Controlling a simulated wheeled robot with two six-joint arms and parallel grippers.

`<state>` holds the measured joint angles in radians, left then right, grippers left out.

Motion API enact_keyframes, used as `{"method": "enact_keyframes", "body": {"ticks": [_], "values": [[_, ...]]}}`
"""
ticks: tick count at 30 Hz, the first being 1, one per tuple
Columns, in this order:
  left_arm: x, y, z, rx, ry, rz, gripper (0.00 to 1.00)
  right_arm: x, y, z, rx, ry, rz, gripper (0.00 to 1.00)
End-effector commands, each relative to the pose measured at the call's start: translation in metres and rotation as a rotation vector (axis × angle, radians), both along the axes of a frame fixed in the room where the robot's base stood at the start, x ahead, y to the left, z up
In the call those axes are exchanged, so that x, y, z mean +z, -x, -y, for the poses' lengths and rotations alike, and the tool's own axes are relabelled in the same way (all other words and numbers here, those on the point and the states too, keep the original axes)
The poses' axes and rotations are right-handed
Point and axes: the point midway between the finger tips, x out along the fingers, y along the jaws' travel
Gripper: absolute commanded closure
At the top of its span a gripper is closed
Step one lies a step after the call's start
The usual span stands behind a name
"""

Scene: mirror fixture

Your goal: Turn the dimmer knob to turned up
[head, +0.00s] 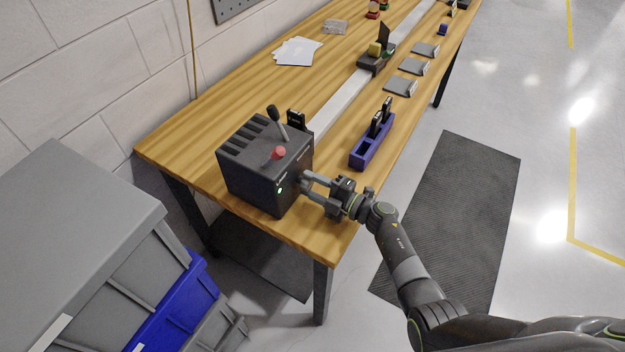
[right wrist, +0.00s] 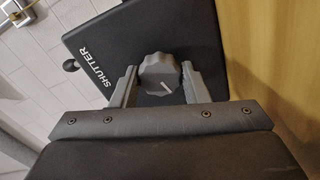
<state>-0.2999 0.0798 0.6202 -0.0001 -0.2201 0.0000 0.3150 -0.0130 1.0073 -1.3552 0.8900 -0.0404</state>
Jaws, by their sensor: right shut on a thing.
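A dark box (head: 250,178) stands on the near end of the wooden table, with a red button (head: 278,153), a lever (head: 277,122) and a small green light on it. My right gripper (head: 306,184) reaches its right side face from the right. In the right wrist view the grey lobed dimmer knob (right wrist: 160,74) with a white pointer line sits between the two fingers of my right gripper (right wrist: 158,84), which are shut on it. The pointer slants in that view. The word SHUTTER shows on the box face (right wrist: 120,58) beside it. My left gripper is not in view.
A blue holder (head: 372,146) with black items stands right of the box. White sheets (head: 297,51), grey trays (head: 401,86) and a dark fixture (head: 373,62) lie farther back. Grey and blue bins (head: 178,312) stand at the lower left.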

Motion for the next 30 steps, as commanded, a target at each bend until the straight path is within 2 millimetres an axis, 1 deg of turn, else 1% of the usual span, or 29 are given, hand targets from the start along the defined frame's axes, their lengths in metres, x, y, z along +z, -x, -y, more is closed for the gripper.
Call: {"method": "enact_keyframes", "body": {"ticks": [1,3,12,28,29,30], "values": [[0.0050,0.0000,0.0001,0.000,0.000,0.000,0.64,0.0023,-0.0002,0.0003,0.001,-0.016,-0.025,0.82],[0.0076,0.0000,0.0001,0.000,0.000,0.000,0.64,0.0018,-0.0003,0.0004,-0.001,-0.040,-0.057,0.82],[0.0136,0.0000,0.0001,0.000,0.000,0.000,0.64,0.0002,-0.0001,0.0006,-0.001,-0.101,-0.141,0.82],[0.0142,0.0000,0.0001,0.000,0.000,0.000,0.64,-0.0007,0.0000,0.0005,-0.002,-0.112,-0.156,0.82],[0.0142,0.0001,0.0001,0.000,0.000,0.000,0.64,-0.0007,0.0000,0.0005,-0.002,-0.112,-0.156,0.55],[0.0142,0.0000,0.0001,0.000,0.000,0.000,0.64,-0.0008,0.0000,0.0005,-0.002,-0.112,-0.156,0.50]]}}
